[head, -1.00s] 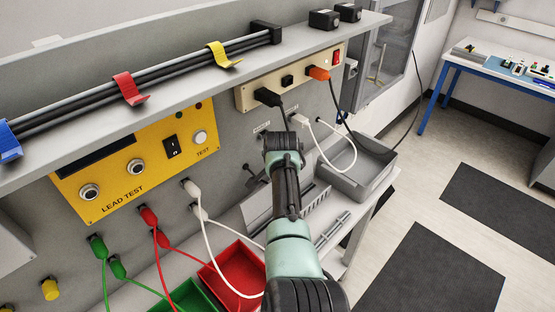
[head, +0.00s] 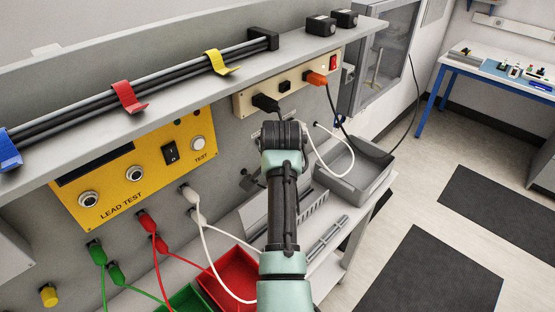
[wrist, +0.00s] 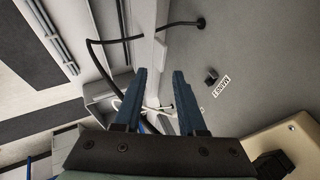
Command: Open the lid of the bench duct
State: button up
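A grey slotted duct (head: 313,205) lies along the bench top in the head view, below the wall panel. A plain grey panel (head: 254,214) stands along its left side, partly behind my arm; I cannot tell whether it is the duct's lid. My gripper (wrist: 160,72) shows in the wrist view with its two blue fingers apart and nothing held between them. In the head view my wrist hides the fingers; it is above the bench, in front of the panel below the beige socket strip (head: 289,84).
A white lead (head: 328,163) loops beside my wrist towards a grey tray (head: 352,183). Red (head: 236,282) and green bins and hanging coloured leads are at lower left. A shelf (head: 200,95) overhangs the panel. In the wrist view, a black cable (wrist: 91,60) crosses near the fingers.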

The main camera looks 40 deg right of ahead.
jog(key=shift+b+v, duration=0.35)
jog(key=shift+v, duration=2.05)
jog(key=shift+f, duration=0.1)
